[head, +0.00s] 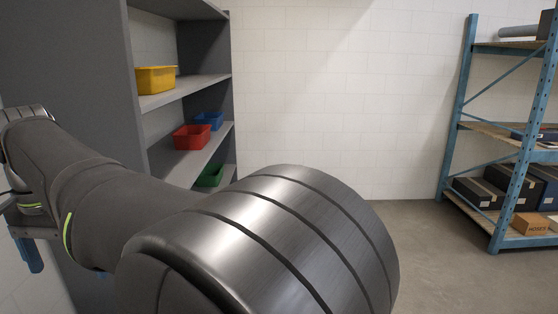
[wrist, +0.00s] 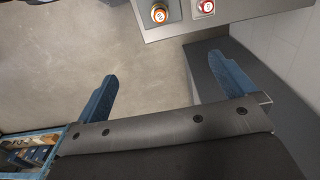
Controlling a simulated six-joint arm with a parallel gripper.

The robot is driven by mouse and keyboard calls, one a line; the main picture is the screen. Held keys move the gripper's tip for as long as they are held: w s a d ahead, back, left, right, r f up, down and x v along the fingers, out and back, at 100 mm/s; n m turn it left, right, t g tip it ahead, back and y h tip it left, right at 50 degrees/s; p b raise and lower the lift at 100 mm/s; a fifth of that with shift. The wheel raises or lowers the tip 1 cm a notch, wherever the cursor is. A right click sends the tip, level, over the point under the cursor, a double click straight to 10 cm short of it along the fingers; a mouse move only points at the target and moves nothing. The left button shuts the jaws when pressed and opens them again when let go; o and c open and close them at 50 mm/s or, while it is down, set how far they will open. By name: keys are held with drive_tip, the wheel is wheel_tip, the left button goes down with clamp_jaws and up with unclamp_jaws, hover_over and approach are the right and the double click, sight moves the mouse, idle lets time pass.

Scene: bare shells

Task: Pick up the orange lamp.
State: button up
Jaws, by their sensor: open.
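The orange lamp (wrist: 159,13) appears at the top of the wrist view as a small round orange thing with a pale centre. It is on a grey surface (wrist: 240,14), and the top edge of the picture is close to it. My gripper (wrist: 163,66) is open, with its two blue fingers wide apart and nothing between them. The lamp lies beyond the fingertips, apart from them. In the head view I cannot make out the lamp; my arm covers much of the lower middle there.
A red round thing (wrist: 203,7) sits just right of the lamp. A grey shelf unit (head: 185,85) holds yellow (head: 156,80), red (head: 192,137), blue and green bins. A blue rack (head: 470,110) with boxes stands right. Bare floor (head: 425,245) lies before it.

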drive_tip(key=c, duration=0.9)
drive_tip(key=f+n, duration=0.6)
drive_tip(key=f, duration=0.2)
drive_tip(key=f+n, duration=0.6)
drive_tip(key=f, duration=0.3)
drive_tip(key=f+n, duration=0.7)
drive_tip(key=f, duration=0.1)
drive_tip(key=shift+w+a+f, duration=0.1)
drive_tip(key=shift+a+f, duration=0.2)
drive_tip(key=shift+f, duration=0.05)
drive_tip(key=shift+s+d+f, duration=0.1)
drive_tip(key=shift+d+f, duration=0.05)
drive_tip(key=shift+f, duration=1.15)
drive_tip(key=shift+s+d+f, duration=0.1)
drive_tip(key=shift+f, duration=1.2)
